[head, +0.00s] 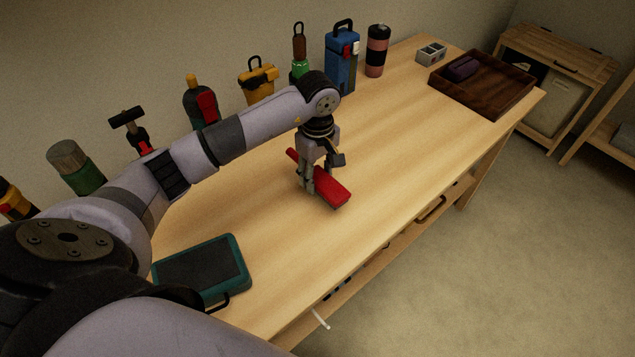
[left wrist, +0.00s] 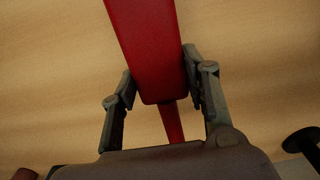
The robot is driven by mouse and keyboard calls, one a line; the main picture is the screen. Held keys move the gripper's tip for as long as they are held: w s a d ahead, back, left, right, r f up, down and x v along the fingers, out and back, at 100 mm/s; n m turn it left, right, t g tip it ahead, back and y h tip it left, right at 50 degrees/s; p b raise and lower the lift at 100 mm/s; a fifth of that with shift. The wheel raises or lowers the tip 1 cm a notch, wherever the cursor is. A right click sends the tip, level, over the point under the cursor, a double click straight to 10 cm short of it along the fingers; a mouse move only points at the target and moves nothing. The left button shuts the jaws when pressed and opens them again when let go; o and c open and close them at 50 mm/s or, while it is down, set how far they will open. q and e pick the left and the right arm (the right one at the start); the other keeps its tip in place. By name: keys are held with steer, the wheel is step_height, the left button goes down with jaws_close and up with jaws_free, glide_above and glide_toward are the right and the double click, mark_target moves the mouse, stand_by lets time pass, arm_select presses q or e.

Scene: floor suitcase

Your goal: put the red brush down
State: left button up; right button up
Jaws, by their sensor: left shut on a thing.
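The red brush (head: 329,188) is at the middle of the wooden table in the head view, with its wide part toward the lower right and a thin end toward the upper left. My left gripper (head: 305,188) points down and is shut on the brush. In the left wrist view the brush (left wrist: 148,45) runs between the two fingers of my left gripper (left wrist: 165,95), over bare wood. I cannot tell whether the brush touches the tabletop. My right gripper is not in view.
A teal-edged tablet-like thing (head: 203,268) lies at the near left of the table. A dark wooden tray (head: 495,98) holding a purple thing (head: 463,68) and a small grey box (head: 431,53) are at the far right. Several tools and bottles line the wall. The tabletop around the brush is clear.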

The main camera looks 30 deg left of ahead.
arm_select(q)
step_height(320, 180, down, 4)
steer(key=shift+r, duration=0.15)
steer(key=shift+f, duration=0.2)
steer(key=o, duration=1.1)
